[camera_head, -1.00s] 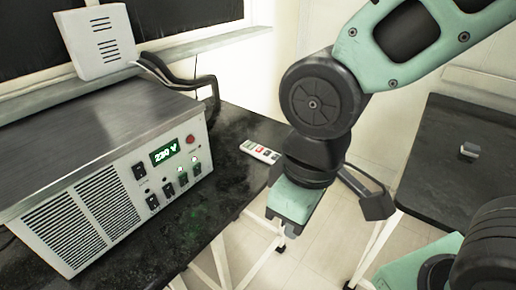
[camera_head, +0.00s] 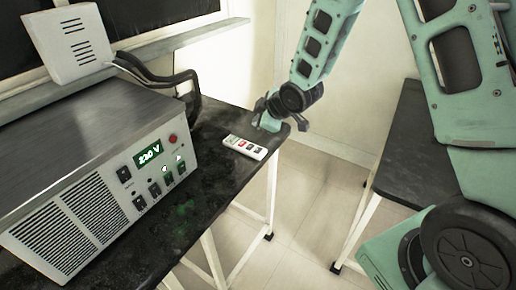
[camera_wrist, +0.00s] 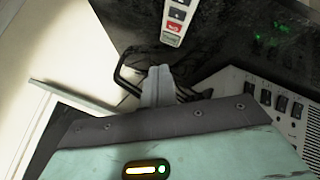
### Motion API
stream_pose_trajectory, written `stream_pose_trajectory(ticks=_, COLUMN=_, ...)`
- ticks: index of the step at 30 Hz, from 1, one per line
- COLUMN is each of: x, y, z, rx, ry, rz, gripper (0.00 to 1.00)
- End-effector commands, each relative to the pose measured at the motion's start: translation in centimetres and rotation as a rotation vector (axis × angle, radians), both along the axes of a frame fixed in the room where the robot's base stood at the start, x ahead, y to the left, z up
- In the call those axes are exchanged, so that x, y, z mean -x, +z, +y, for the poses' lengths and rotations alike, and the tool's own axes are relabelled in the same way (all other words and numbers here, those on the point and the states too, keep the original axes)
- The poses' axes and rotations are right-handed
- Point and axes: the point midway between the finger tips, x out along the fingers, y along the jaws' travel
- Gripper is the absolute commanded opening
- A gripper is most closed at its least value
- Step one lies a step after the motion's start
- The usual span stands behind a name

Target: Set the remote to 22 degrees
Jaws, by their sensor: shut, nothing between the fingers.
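The remote (camera_head: 245,147) is a small white slab with red and dark buttons. It lies on the black bench near its right edge. In the wrist view the remote (camera_wrist: 178,18) is partly cut off by the top edge, with a red button and a dark one showing. No temperature reading can be made out. My gripper (camera_head: 266,122) is just beyond the remote in the head view, over the bench corner, its fingers hard to see. In the wrist view its fingertips (camera_wrist: 160,70) are together and empty, pointing towards the remote's near end, apart from it in the picture.
A second dark table (camera_head: 405,150) stands right, with open floor between.

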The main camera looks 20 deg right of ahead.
Motion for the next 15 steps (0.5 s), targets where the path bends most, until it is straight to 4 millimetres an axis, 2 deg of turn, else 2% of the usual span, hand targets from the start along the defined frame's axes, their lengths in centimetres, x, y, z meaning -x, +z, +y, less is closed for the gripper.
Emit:
stream_pose_trajectory(ticks=4, x=-0.83, y=-0.38, z=-0.98, rx=0.014, ry=0.015, rz=-0.033, gripper=0.0)
stream_pose_trajectory(ticks=15, x=-0.88, y=-0.46, z=-1.01, rx=0.015, ry=0.017, rz=-0.036, gripper=0.0)
